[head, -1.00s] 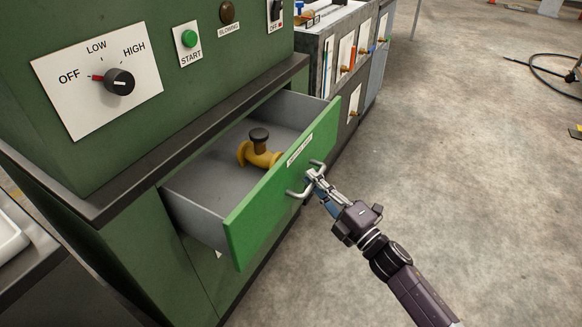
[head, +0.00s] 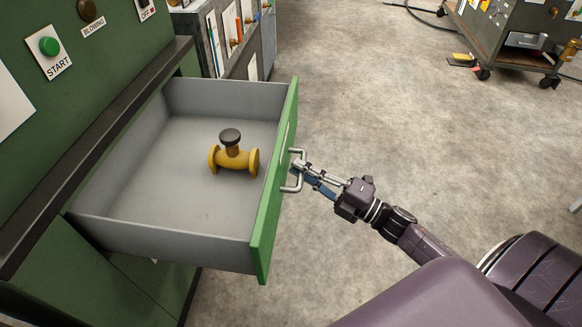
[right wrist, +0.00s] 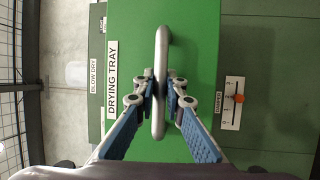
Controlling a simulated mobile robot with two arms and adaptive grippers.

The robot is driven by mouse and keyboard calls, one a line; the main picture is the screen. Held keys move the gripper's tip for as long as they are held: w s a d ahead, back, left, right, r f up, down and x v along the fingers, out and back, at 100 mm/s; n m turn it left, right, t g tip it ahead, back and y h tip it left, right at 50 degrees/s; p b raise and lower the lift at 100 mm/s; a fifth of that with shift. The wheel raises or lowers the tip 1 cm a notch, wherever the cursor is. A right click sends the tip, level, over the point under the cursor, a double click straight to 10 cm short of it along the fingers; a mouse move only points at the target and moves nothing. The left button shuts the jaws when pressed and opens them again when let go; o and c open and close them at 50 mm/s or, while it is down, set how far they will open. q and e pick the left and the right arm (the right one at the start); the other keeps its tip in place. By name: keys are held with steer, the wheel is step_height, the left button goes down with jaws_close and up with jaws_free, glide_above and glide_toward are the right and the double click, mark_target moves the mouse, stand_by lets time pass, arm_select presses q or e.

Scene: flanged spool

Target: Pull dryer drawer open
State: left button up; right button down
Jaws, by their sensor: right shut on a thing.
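The dryer drawer (head: 100,228) is pulled well out of the green dryer cabinet, and its grey interior is exposed. Its green front also fills the middle of the right wrist view (right wrist: 205,60), with a "DRYING TRAY" label. A yellow flanged spool (head: 234,160) with a dark cap lies inside the drawer. My right gripper (head: 300,170) is shut on the drawer's metal handle (head: 299,154). In the right wrist view the handle (right wrist: 161,60) stands between the two fingers (right wrist: 161,88). My left gripper is not in view.
The dryer's control face with a green start button (head: 49,46) and a dark ledge (head: 110,130) is at the left. A grey cabinet (head: 190,30) stands behind the drawer. A dark wheeled cart (head: 490,45) is at the back right. The floor right of the drawer is clear.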

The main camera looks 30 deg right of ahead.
steer(key=shift+s+d, duration=0.1)
steer(key=c, duration=2)
jaws_free()
steer(key=shift+o, duration=0.2)
steer(key=v, duration=1.2)
